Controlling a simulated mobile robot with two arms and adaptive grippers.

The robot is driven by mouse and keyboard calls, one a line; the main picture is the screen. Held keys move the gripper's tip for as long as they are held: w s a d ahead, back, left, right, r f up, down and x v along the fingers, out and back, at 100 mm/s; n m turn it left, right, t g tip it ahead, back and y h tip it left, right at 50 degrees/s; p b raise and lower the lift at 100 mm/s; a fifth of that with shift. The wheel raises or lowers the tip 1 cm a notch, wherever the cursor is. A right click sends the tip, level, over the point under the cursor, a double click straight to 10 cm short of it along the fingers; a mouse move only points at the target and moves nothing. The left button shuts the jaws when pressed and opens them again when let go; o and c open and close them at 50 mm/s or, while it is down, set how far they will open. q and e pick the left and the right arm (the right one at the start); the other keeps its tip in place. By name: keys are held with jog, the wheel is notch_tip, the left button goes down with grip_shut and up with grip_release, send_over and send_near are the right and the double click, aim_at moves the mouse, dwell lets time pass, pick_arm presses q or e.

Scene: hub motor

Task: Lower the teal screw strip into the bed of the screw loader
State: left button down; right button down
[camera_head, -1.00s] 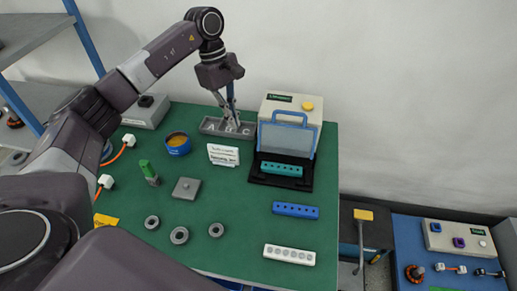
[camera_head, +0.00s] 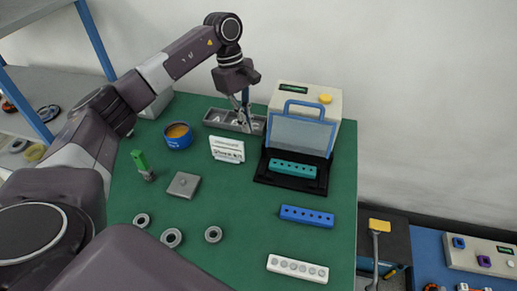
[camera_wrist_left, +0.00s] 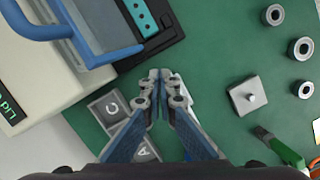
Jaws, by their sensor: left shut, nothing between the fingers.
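The teal screw strip (camera_head: 293,169) lies in the black bed (camera_head: 262,172) of the screw loader (camera_head: 336,103). The loader's clear, blue-framed cover (camera_head: 300,132) stands raised behind the strip. In the left wrist view, part of the teal strip (camera_wrist_left: 139,16) shows at the top, in the black bed (camera_wrist_left: 166,42). My left gripper (camera_head: 244,126) is shut and empty, over the right end of the grey lettered tray, left of the loader. Its fingertips (camera_wrist_left: 161,76) meet in the wrist view, apart from the strip. My right gripper is out of view.
The grey tray (camera_head: 214,119) and a white sign (camera_head: 227,150) stand left of the loader. A blue strip (camera_head: 307,216) and a white strip (camera_head: 297,268) lie in front. A blue tin (camera_head: 178,137), grey plate (camera_head: 183,185) and several rings lie left. The mat between is clear.

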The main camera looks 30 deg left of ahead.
aim_at(269, 165)
pick_arm(q)
jog(key=p+x, duration=0.2)
jog(key=x, duration=0.7)
jog(key=shift+s+d+f+p, duration=0.1)
jog(key=shift+s+f+p, duration=0.1)
jog(key=shift+p, duration=0.15)
jog(key=d, duration=0.1)
jog(key=d+p, duration=0.1)
jog(key=d, duration=0.1)
jog(key=shift+s+d+r+p, duration=0.1)
jog(key=shift+s+d+p, duration=0.05)
jog(key=shift+s+p, duration=0.15)
jog(key=shift+d, duration=0.3)
jog(key=shift+d, duration=0.25)
jog(key=shift+s+d+b, duration=0.15)
jog(key=shift+d+b, duration=0.35)
jog(key=shift+b, duration=0.15)
